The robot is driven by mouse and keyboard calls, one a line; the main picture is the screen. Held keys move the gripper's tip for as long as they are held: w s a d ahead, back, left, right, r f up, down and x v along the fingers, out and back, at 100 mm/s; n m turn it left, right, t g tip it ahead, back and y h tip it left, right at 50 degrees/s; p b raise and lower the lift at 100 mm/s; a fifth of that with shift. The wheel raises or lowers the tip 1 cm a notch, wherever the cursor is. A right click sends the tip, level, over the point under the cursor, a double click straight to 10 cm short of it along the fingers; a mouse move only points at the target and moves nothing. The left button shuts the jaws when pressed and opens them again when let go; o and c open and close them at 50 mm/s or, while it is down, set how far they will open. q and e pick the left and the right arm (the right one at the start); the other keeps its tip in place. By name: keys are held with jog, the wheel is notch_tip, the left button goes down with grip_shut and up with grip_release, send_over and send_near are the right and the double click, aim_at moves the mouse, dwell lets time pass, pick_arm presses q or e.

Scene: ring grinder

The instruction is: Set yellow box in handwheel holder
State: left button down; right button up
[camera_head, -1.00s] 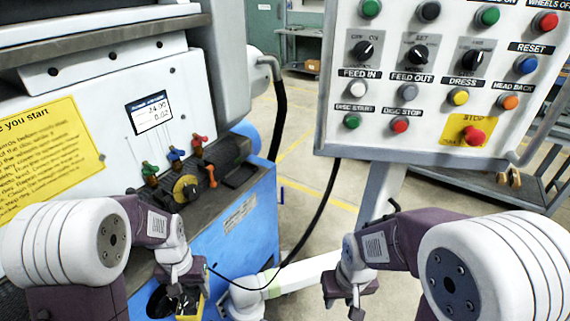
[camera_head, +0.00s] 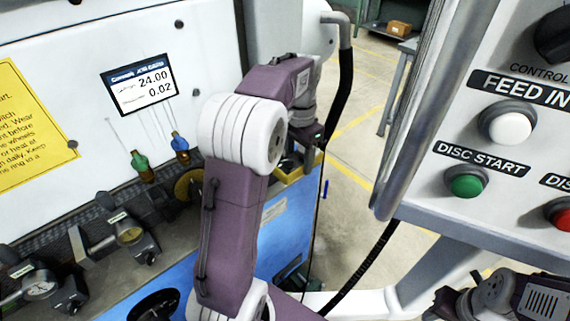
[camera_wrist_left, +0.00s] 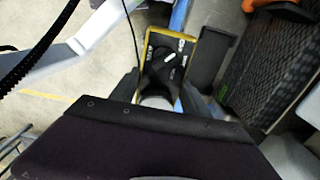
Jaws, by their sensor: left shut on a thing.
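The yellow box (camera_wrist_left: 167,52) shows in the left wrist view, with a yellow rim and a dark face with a pale knob mark. My left gripper (camera_wrist_left: 160,88) is shut on it, one finger on each side. In the head view my left gripper (camera_head: 304,150) is by the right end of the blue machine, and a bit of yellow box (camera_head: 290,173) shows below it. A dark bracket-like part (camera_wrist_left: 209,58) stands close beside the box in the wrist view; I cannot tell whether it is the handwheel holder or whether they touch. My right gripper (camera_head: 450,300) is low at the right, its fingers unclear.
The control panel (camera_head: 480,140) stands at the right. Dial gauges (camera_head: 45,290) and small valves (camera_head: 180,148) sit on the machine's ledge. A black hose (camera_head: 345,85) hangs behind my left wrist. Open floor (camera_head: 350,175) lies between machine and panel.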

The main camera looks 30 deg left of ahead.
pick_arm(q)
jog(key=shift+s+r, duration=0.2)
jog(key=shift+s, duration=0.1)
jog(key=shift+s+a+f, duration=0.2)
jog(key=shift+a+f, duration=0.1)
jog(key=shift+a, duration=0.35)
jog(key=shift+s+a+f, duration=0.2)
jog(key=shift+a+f, duration=0.05)
jog(key=shift+a, duration=0.35)
jog(key=w+a+f, duration=0.1)
jog(key=a+f, duration=0.1)
jog(key=a, duration=0.1)
jog(key=w+a+f, duration=0.1)
jog(key=a, duration=0.1)
jog(key=w+a+f, duration=0.1)
jog(key=a+f, duration=0.1)
jog(key=a, duration=0.1)
jog(key=shift+a+f+p, duration=0.3)
jog(key=shift+a, duration=0.05)
jog(key=shift+s+a, duration=0.1)
jog(key=shift+a, duration=0.05)
notch_tip(320, 180, down, 4)
jog(key=shift+f+b, duration=0.1)
jog(key=shift+b, duration=0.2)
pick_arm(e)
jog(key=shift+s+r, duration=0.2)
jog(key=shift+s, duration=0.3)
